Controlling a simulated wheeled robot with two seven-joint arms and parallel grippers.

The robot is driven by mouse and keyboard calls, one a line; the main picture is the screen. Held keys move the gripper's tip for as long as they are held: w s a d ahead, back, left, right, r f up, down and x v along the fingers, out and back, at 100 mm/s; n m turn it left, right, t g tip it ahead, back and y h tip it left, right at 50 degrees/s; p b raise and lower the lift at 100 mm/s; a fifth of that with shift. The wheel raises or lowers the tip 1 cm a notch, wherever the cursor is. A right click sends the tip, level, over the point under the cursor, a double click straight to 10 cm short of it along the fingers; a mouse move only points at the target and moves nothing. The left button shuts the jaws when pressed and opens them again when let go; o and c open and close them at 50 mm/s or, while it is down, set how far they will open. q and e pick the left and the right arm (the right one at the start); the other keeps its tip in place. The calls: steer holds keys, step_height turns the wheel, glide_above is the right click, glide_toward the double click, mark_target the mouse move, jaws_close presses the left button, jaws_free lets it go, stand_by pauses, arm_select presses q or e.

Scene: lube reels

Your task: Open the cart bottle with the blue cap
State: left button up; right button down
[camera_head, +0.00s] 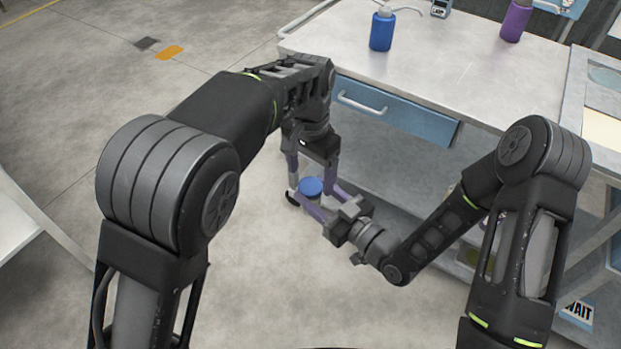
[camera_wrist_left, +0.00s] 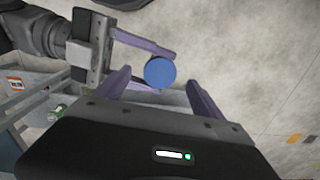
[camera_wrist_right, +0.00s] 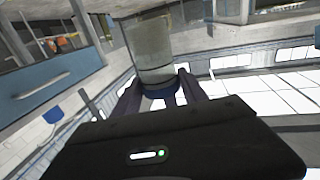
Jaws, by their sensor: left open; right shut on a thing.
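The bottle's round blue cap (camera_head: 311,187) shows in the head view, in front of the cart. It also shows from above in the left wrist view (camera_wrist_left: 160,72). In the right wrist view the greyish, translucent bottle body (camera_wrist_right: 152,45) appears inverted, with the blue cap (camera_wrist_right: 161,94) below it. My right gripper (camera_head: 316,204) is shut on the bottle from the side, close to the cap, holding it in the air. My left gripper (camera_head: 312,176) points down above the cap, open, with its fingers on either side. Whether they touch the cap cannot be told.
The cart (camera_head: 455,75) stands behind, with a blue drawer (camera_head: 400,118) near my left gripper. A blue bottle (camera_head: 382,30) and a purple bottle (camera_head: 515,22) stand on its top. Bare floor (camera_head: 60,110) lies open to the left.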

mark_target(311, 198)
arm_select(q)
steer(key=shift+r, duration=0.9)
steer(key=shift+c, duration=0.3)
steer(key=shift+r+m, duration=1.7)
steer(key=shift+f, duration=0.1)
steer(key=shift+f, duration=3.9)
steer(key=shift+c, duration=0.3)
